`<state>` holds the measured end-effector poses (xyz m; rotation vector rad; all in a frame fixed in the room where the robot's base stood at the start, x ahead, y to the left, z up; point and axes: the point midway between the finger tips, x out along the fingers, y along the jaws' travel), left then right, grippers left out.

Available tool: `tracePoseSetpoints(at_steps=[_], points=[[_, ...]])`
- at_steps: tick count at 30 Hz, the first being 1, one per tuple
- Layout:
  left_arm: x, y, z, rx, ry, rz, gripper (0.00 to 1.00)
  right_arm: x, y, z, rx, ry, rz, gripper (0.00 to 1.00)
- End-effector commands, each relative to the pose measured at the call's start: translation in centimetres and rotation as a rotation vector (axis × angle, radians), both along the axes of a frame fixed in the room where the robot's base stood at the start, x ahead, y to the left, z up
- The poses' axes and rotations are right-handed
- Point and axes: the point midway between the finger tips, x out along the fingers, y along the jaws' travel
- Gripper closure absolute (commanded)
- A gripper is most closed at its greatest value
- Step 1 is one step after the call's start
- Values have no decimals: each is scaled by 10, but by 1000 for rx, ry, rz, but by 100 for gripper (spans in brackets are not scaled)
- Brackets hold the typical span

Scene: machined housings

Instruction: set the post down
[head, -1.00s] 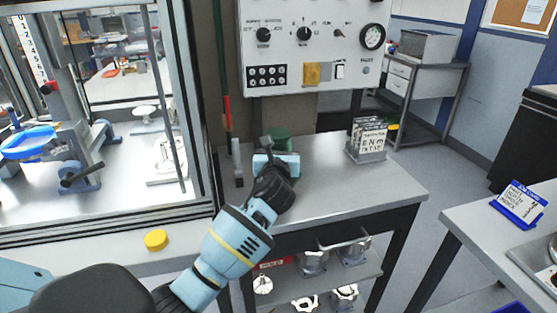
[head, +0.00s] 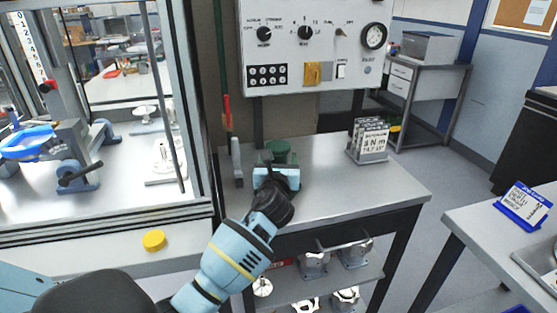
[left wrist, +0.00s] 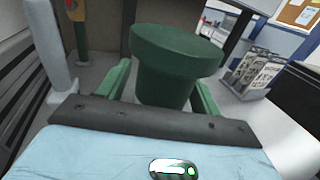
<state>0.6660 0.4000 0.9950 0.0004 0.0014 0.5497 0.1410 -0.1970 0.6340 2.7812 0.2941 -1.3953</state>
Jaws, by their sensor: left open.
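A green post with a wide round top (head: 281,148) stands upright at the back of the grey bench, just beyond my left gripper in the head view. In the left wrist view the post (left wrist: 172,65) is between the two green fingers. My left gripper (head: 277,163) is open, with a finger on either side of the post and gaps showing in the wrist view (left wrist: 165,95). The post's foot is hidden behind the gripper body, so its contact with the bench cannot be seen. My right gripper is not in view.
A grey upright (head: 237,162) stands left of the post, near the machine enclosure. A card rack (head: 368,142) stands on the bench (head: 350,195) to the right. A control panel (head: 315,50) hangs above. The bench's front right is clear.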

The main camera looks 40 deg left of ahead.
Motion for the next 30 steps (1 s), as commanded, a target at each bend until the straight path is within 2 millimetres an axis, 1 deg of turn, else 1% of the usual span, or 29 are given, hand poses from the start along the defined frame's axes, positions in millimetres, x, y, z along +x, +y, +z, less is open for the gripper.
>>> tracePoseSetpoints(at_steps=[5, 8, 11, 21, 25, 30], points=[[0, 0, 3, -1, -2, 0, 35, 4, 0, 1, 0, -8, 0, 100], [-7, -5, 3, -1, -1, -1, 35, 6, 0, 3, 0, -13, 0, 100], [-19, -12, 3, 0, -1, -2, 35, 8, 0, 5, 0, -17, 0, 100], [-75, -47, 3, -2, -1, -2, 35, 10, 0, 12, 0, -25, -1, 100], [-91, -56, 2, 0, 0, -2, 35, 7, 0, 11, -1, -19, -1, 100], [-101, -62, 2, -1, 0, 0, 35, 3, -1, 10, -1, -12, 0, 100]])
